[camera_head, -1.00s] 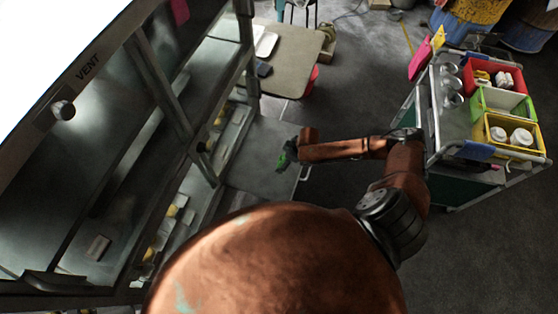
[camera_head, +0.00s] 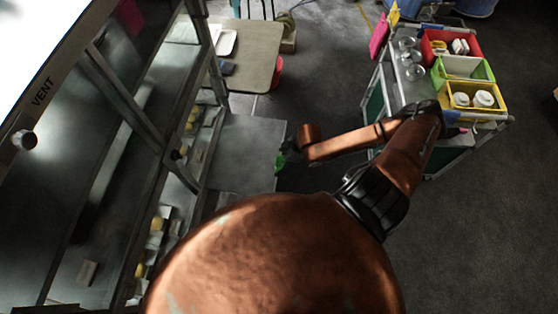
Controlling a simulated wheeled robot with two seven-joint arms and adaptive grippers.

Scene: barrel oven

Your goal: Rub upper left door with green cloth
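My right arm comes from the right, and its small dark gripper (camera_head: 289,148) is beyond the front of the oven's glass doors. A bit of green cloth (camera_head: 281,162) shows at its fingertips, and the gripper appears shut on it. The fingers are small and partly hidden by my wrist. The cloth is apart from the oven glass. The oven (camera_head: 62,160) fills the left side, with metal-framed glass doors (camera_head: 112,75) and a round knob (camera_head: 25,140). I cannot tell which pane is the upper left door. My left gripper is not in view.
A grey surface (camera_head: 245,150) lies below the gripper. A table (camera_head: 257,52) with a tray stands at the back. At right is a cart (camera_head: 400,88) with red, green and yellow bins (camera_head: 472,115). Dark floor (camera_head: 480,210) is clear at lower right.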

